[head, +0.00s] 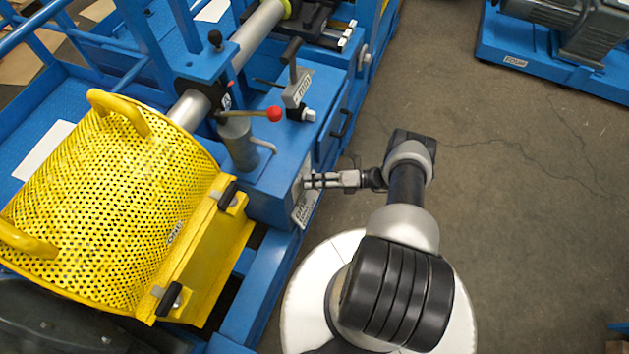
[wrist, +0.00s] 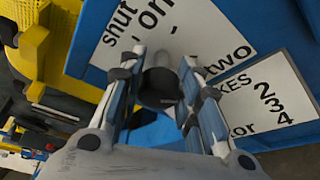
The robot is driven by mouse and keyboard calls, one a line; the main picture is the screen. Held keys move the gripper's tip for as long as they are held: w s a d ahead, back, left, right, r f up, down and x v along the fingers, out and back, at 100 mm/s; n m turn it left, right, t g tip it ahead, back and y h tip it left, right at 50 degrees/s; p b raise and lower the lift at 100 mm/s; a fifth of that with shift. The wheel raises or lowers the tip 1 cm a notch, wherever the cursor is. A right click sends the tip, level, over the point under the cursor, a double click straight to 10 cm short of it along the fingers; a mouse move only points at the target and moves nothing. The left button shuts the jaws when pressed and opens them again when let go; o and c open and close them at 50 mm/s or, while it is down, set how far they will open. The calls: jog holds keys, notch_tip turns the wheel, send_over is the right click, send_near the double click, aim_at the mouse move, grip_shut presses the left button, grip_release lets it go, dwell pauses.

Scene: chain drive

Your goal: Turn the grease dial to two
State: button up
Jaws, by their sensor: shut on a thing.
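The grease dial (wrist: 158,84) is a dark round knob on a white plate (wrist: 165,25) fixed to a blue housing. The plate reads "shut", part of a word starting "on", and "two" to the right. My gripper (wrist: 160,70) is shut on the dial, with a finger on each side. In the head view, my gripper (head: 308,181) reaches left to the side of the blue housing (head: 275,195), and its fingertips hide the dial. Which word the dial points at I cannot tell.
A second white plate (wrist: 265,100) with numbers sits beside the dial plate. Above the housing are a red-knobbed lever (head: 274,113) and a grey lever block (head: 298,88). A yellow perforated guard (head: 110,200) stands left.

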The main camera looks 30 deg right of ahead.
dwell(0.3)
jog(key=o, duration=1.1)
jog(key=shift+d, duration=0.1)
jog(key=v, duration=1.2)
